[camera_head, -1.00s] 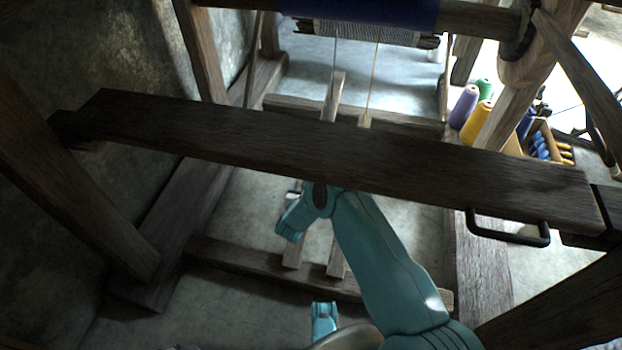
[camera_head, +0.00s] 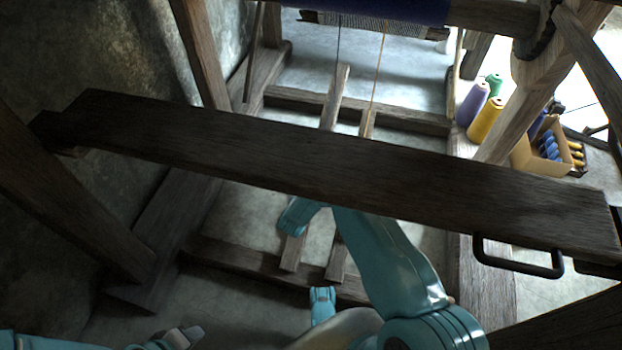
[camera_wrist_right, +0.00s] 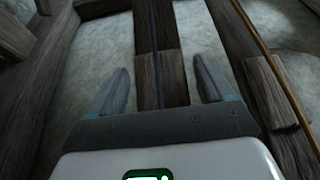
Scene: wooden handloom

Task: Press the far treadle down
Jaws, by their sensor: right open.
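Two narrow wooden treadles lie side by side under the dark bench plank: a left one (camera_head: 335,100) with a dark cord and a right one (camera_head: 367,122) with a yellow cord. Which is the far one I cannot tell for certain. My right arm reaches under the bench, which hides its gripper in the head view. In the right wrist view my right gripper (camera_wrist_right: 160,88) is open, its fingers either side of the dark-cord treadle (camera_wrist_right: 146,68); contact is unclear. The yellow-cord treadle (camera_wrist_right: 268,92) is to the right. What looks like my left gripper (camera_head: 185,336) is at the bottom left, its jaws unclear.
The bench plank (camera_head: 330,160) crosses over my right arm, with a black handle (camera_head: 520,265) at its right. Loom posts and floor beams (camera_head: 250,258) surround the treadles. Purple (camera_head: 473,103), green and yellow cones and a box (camera_head: 540,155) of spools stand at right.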

